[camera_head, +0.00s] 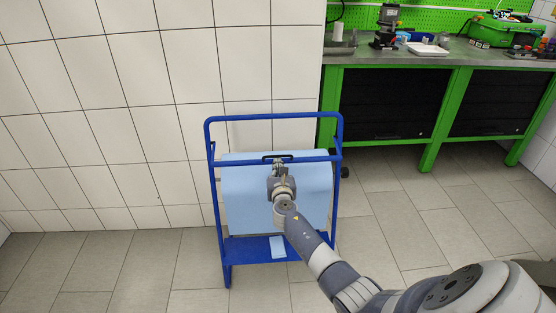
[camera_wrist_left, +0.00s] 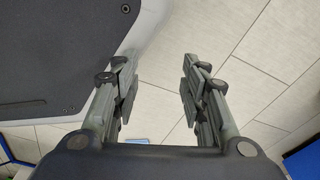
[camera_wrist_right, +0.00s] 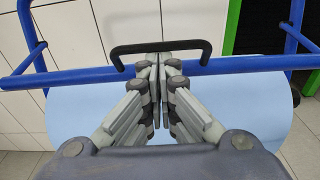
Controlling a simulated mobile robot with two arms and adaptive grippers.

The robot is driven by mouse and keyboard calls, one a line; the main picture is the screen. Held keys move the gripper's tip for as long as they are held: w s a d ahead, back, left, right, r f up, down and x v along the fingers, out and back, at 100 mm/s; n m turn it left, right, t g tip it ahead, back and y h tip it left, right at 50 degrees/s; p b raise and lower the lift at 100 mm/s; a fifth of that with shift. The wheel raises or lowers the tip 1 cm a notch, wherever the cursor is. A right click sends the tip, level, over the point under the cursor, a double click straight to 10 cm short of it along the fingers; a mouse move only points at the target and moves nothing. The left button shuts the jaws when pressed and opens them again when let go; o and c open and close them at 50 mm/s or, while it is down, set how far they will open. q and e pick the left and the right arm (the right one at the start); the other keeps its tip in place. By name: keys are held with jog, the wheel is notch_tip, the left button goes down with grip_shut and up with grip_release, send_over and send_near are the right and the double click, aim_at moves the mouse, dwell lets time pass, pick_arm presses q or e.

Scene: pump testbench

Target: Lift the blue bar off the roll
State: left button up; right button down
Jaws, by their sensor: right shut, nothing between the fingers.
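The blue bar (camera_head: 318,159) lies across the front of the light blue roll (camera_head: 242,195) in a blue tubular stand. The right wrist view also shows the bar (camera_wrist_right: 62,78), with a black handle (camera_wrist_right: 160,47) at its middle. My right gripper (camera_head: 278,164) is at the middle of the bar, by the handle. In the right wrist view its fingertips (camera_wrist_right: 160,60) are together, with nothing held, and overlap the bar below the handle. I cannot tell whether they touch it. My left gripper (camera_wrist_left: 158,72) is open and empty above the tiled floor; it is outside the head view.
The blue stand (camera_head: 217,220) stands before a white tiled wall (camera_head: 110,110). A light blue piece (camera_head: 278,247) lies on its lower shelf. A green workbench (camera_head: 333,120) with a pump and tools is at the right. The floor left of the stand is clear.

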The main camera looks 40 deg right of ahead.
pick_arm(q)
jog(key=shift+s+a+r+p, duration=0.65)
jog(key=shift+s+r+p, duration=1.35)
jog(key=shift+s+p, duration=1.15)
pick_arm(e)
notch_tip(320, 180, up, 4)
jog(key=shift+s+d+f+g+p, duration=0.1)
jog(key=shift+f+g+p, duration=0.15)
jog(key=shift+g+p, duration=0.5)
notch_tip(320, 180, up, 7)
jog(key=g+y+p, duration=0.2)
jog(key=p, duration=1.2)
send_over(278, 156)
pick_arm(q)
notch_tip(278, 156, up, 16)
jog(key=shift+w+d+r+p, duration=0.15)
jog(key=shift+w+d+p, duration=0.2)
jog(key=shift+w, duration=0.1)
pick_arm(e)
jog(key=shift+w+d+r, duration=0.5)
jog(key=shift+w+r, duration=0.25)
jog(key=shift+w, duration=0.05)
pick_arm(q)
jog(key=shift+r, duration=0.1)
pick_arm(e)
jog(key=shift+r, duration=0.1)
